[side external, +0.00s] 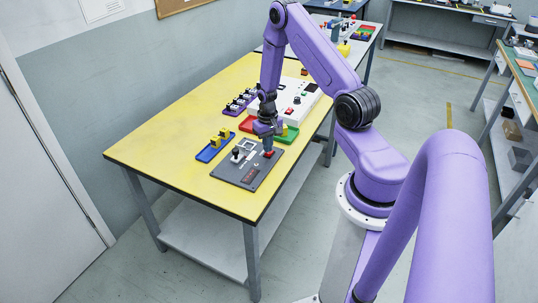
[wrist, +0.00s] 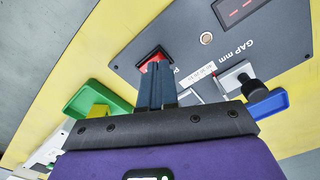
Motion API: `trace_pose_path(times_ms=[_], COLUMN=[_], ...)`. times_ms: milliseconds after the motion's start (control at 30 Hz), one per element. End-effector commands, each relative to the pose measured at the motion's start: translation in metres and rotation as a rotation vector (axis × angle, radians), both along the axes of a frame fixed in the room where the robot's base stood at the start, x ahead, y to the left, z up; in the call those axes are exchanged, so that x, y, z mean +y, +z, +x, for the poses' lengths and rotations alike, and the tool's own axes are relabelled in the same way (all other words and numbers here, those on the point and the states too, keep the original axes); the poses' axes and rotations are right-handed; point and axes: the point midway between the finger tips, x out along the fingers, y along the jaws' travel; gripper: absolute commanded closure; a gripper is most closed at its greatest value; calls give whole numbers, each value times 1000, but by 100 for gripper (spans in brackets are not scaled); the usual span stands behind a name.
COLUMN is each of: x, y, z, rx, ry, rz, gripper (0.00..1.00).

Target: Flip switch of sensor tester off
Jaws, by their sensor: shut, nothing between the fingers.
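The sensor tester is a dark grey panel (side external: 245,172) lying on the yellow table, with a small display, a black knob-like part and a red switch. The red switch (wrist: 152,56) sits in a black frame near the panel's edge in the wrist view. My gripper (side external: 268,150) points down over the switch end of the panel. In the wrist view its fingers (wrist: 155,70) are together and empty, with their tips at the red switch, partly covering it. I cannot tell whether they touch it or which way the switch is tipped.
A blue tray (side external: 214,149) with yellow parts lies left of the tester. A green tray (side external: 289,134) and a red tray (side external: 247,124) lie just behind my gripper. A white control box (side external: 296,98) stands further back. The table's near left (side external: 165,150) is clear.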

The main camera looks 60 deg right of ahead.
Motion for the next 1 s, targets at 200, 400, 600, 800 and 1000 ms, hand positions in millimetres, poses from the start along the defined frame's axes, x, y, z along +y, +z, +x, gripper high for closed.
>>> trace_pose_path(times_ms=[200, 400, 600, 800, 1000], x=[0, 0, 0, 0, 0], y=[-3, -5, -8, -11, -13], z=[0, 0, 0, 0, 0], rx=[-1, -1, 0, 1, 0], ry=[0, 0, 0, 0, 0], rz=[0, 0, 0, 0, 0], gripper=[100, 100, 100, 100, 100])
